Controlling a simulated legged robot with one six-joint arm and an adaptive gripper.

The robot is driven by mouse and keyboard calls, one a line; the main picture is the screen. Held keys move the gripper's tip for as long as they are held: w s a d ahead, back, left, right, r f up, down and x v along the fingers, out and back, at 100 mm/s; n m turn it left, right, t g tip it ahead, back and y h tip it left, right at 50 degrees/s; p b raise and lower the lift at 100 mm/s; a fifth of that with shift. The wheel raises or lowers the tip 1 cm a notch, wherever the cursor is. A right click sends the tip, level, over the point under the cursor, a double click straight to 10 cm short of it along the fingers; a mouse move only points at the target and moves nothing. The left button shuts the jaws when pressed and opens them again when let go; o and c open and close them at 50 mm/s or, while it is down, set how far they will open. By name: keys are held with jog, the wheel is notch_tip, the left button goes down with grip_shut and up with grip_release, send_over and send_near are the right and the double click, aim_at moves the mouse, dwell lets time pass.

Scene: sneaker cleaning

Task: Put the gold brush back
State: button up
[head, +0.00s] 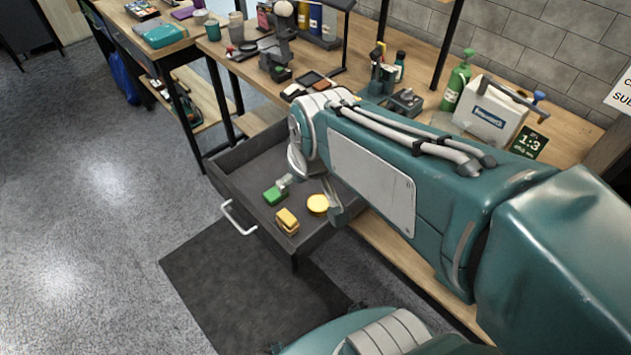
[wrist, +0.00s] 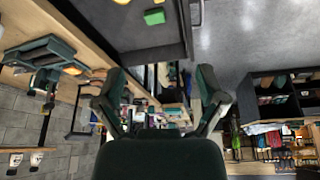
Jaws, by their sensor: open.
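My gripper (wrist: 162,92) is open in the wrist view, its two fingers spread wide with nothing held between them. In the head view my arm hides most of it, above the open drawer (head: 232,196). In the drawer lie a green block-like item (head: 275,195), a yellow stacked block (head: 287,221) and a round yellow item (head: 318,203). I cannot tell whether either yellow thing is the gold brush. The green item also shows at the top of the wrist view (wrist: 154,17), with a yellow piece (wrist: 122,2) cut off at the edge.
The wooden workbench (head: 417,110) behind the drawer carries a green spray bottle (head: 456,84), a white box (head: 490,112) and dark holders. A dark mat (head: 235,285) lies on the floor before the drawer. Open floor (head: 90,230) is at the left.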

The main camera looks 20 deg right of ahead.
jog(key=s+r+m+t, duration=0.1)
jog(key=s+r, duration=0.2)
jog(key=s, duration=0.4)
jog(key=shift+r, duration=0.35)
dwell(0.8)
